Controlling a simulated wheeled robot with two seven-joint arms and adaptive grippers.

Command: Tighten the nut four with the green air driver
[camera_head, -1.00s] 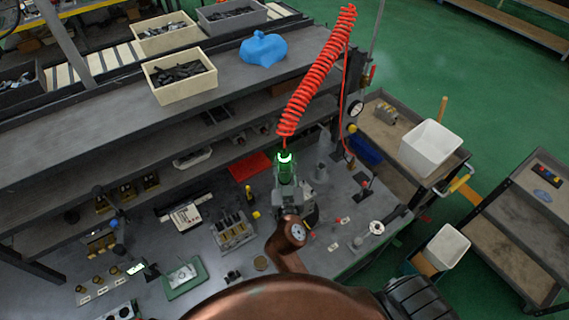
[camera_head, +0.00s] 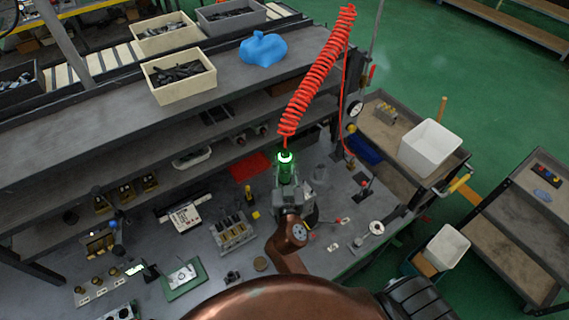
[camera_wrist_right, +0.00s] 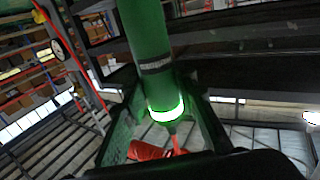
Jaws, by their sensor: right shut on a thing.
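The green air driver (camera_head: 287,172) stands upright in my right gripper (camera_head: 287,188), above the workbench, with a glowing ring near its top. A red coiled hose (camera_head: 317,75) runs up from it. The wrist view shows the driver's green body (camera_wrist_right: 146,45) and bright ring between the two fingers of my right gripper (camera_wrist_right: 165,130), which is shut on it. The driver's lower end is hidden by my gripper and arm. A block with several upright posts (camera_head: 233,232) stands left of the gripper. I cannot tell which nut is number four. My left gripper is not in view.
A plate with brass nuts (camera_head: 98,286) and a green-based fixture (camera_head: 184,279) lie at the lower left of the bench. A red tray (camera_head: 250,165) lies behind the driver. A shelf (camera_head: 120,135) rises at the back. A cart with a white bin (camera_head: 431,148) stands right.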

